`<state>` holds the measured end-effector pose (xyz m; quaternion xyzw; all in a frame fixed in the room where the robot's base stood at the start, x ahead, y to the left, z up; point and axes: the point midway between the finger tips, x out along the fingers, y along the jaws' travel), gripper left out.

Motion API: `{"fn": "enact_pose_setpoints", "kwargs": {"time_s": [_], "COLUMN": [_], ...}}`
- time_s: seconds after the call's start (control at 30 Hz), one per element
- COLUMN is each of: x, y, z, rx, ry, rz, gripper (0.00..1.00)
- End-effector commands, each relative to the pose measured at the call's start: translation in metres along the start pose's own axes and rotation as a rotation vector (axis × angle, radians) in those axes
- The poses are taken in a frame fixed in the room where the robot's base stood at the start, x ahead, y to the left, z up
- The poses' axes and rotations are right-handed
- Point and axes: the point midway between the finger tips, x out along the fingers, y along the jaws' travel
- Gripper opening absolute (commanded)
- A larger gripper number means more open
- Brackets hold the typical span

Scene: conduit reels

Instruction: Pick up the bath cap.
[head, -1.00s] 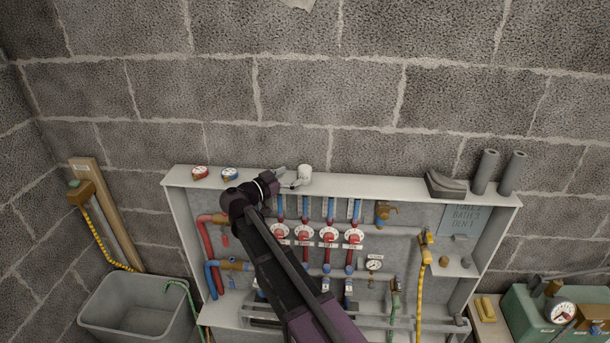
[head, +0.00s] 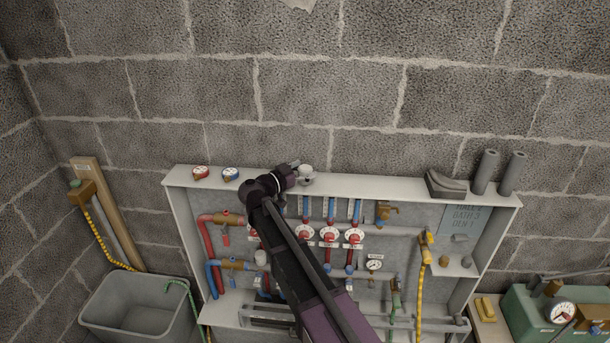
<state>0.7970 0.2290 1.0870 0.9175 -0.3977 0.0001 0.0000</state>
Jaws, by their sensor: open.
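A small white cap (head: 306,170) stands on the top ledge of the white cabinet (head: 390,187). No label on it can be read, so I cannot tell from the picture alone that it is the bath cap. My gripper (head: 304,173) is open at the cap, with its fingers close around the cap's left and front sides. Whether they touch it cannot be told. Another white cap-like piece (head: 261,257) shows inside the cabinet, just left of my arm.
Pipes and red-handled valves (head: 330,235) fill the cabinet below. The block wall is close behind.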

Motion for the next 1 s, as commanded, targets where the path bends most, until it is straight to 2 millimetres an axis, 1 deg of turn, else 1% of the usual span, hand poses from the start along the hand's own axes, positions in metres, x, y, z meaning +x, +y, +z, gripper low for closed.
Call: {"fn": "enact_pose_setpoints", "kwargs": {"time_s": [0.3, 0.33, 0.37, 0.4, 0.47, 0.5, 0.57, 0.6, 0.63, 1.0], "x": [0.0001, 0.0002, 0.0002, 0.0002, 0.0003, 0.0003, 0.0004, 0.0004, 0.0005, 0.0009], "y": [0.0003, 0.0003, 0.0003, 0.0004, 0.0004, 0.0004, 0.0004, 0.0005, 0.0005, 0.0007], "z": [0.0, 0.0, 0.0, 0.0, 0.0, 0.0, 0.0, 0.0, 0.0, -0.0013], "rx": [0.0, 0.0, 0.0, 0.0, 0.0, 0.0, 0.0, 0.0, 0.0, 0.0], "ry": [0.0, 0.0, 0.0, 0.0, 0.0, 0.0, 0.0, 0.0, 0.0, 0.0], "rz": [0.001, 0.001, 0.001, 0.001, 0.001, 0.001, 0.001, 0.001, 0.001, 0.002], "gripper": [0.98, 0.92, 0.83, 0.71, 0.53, 0.42, 0.24, 0.12, 0.11, 0.1]}}
